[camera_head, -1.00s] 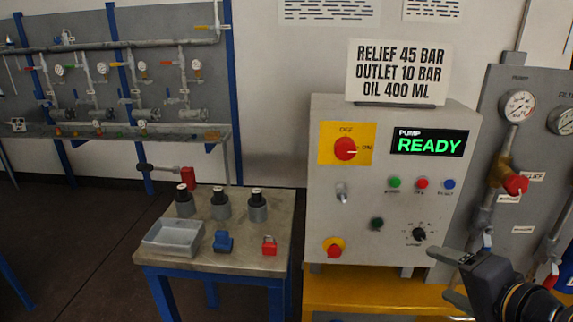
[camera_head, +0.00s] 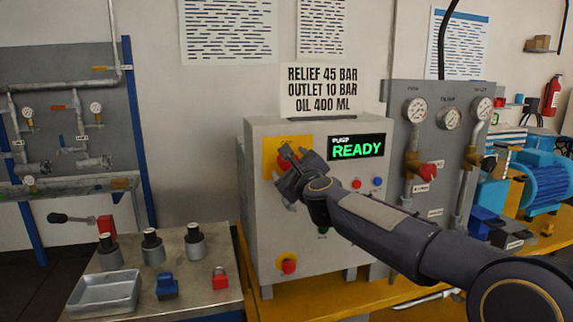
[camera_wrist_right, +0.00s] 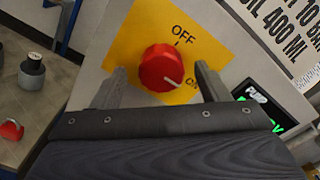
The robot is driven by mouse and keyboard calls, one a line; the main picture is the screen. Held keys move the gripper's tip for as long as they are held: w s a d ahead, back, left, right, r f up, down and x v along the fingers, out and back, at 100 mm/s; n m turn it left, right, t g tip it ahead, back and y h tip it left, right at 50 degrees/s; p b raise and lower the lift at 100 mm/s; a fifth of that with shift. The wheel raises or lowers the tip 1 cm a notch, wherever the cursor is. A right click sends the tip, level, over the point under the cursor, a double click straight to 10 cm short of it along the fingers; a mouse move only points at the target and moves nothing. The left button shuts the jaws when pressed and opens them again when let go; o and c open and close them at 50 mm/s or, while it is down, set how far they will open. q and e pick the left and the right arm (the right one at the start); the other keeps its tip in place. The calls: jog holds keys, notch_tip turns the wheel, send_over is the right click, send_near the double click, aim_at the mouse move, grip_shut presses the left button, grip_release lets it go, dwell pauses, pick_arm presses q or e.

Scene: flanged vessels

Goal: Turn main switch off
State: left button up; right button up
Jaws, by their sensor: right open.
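The main switch is a red round knob (camera_wrist_right: 161,68) on a yellow plate (camera_wrist_right: 130,50) marked OFF and ON. In the right wrist view its white pointer line aims at ON. In the head view the yellow plate (camera_head: 299,145) is on the upper left of the grey control box (camera_head: 262,215), and my gripper mostly covers the knob. My right gripper (camera_head: 287,158) is open in front of the switch. In the right wrist view its fingers (camera_wrist_right: 161,80) stand apart on either side of the knob, with no clear contact. My left gripper is not in view.
The box's display (camera_head: 357,147) reads READY. A red mushroom button (camera_head: 288,267) is low on the box. A side table holds a grey tray (camera_head: 106,292), a blue block (camera_head: 167,287), a red padlock (camera_head: 220,279) and dark-topped cylinders (camera_head: 195,243). A gauge panel (camera_head: 400,150) stands right.

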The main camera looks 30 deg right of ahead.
jog(key=shift+w+d, duration=0.25)
jog(key=shift+w, duration=0.45)
jog(key=c, duration=1)
